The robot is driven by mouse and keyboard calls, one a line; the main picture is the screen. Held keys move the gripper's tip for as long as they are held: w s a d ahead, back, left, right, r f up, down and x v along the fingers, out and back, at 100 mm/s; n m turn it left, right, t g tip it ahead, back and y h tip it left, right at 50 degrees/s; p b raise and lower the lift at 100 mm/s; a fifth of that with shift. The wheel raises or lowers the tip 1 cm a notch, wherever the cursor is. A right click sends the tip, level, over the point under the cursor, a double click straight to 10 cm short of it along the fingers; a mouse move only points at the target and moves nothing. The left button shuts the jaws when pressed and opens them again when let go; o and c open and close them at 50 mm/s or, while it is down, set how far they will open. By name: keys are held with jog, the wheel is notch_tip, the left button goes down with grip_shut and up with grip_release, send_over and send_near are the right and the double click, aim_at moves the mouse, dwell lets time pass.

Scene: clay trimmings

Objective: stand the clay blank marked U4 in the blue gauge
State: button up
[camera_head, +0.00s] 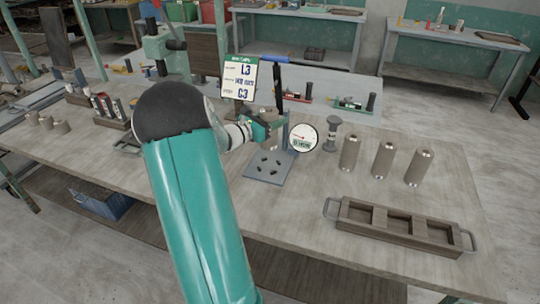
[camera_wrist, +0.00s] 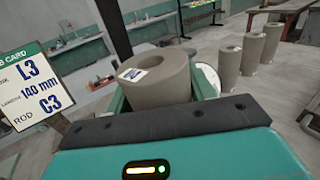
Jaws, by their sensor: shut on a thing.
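My gripper (camera_wrist: 155,100) is shut on a grey-brown hollow clay blank (camera_wrist: 165,80). The blank's open top faces the wrist camera, and a white label with a dark blue mark sits on its rim; I cannot read it as U4. In the head view my gripper (camera_head: 264,127) is above and behind a blue-grey plate (camera_head: 270,167) with holes, beside a round dial (camera_head: 303,138). The blank looks clear of the plate. I cannot tell whether this stand is the blue gauge. A blue bar (camera_head: 275,60) shows behind my gripper; its lower part is partly hidden.
Several clay cylinders (camera_head: 383,160) stand at right, behind a wooden tray (camera_head: 400,226) with handles. A card (camera_head: 239,77) reading L3, 140 mm, C3 stands left of my gripper. Red (camera_head: 297,98) and green (camera_head: 352,105) fixtures lie beyond.

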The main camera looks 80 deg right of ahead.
aim_at(273, 141)
notch_tip(273, 141, down, 5)
jog(key=shift+r, duration=0.15)
jog(key=shift+a+f, duration=0.2)
jog(key=shift+d+f, duration=0.1)
jog(key=shift+f, duration=1.8)
jog(key=shift+f, duration=0.2)
jog(key=o, duration=1.4)
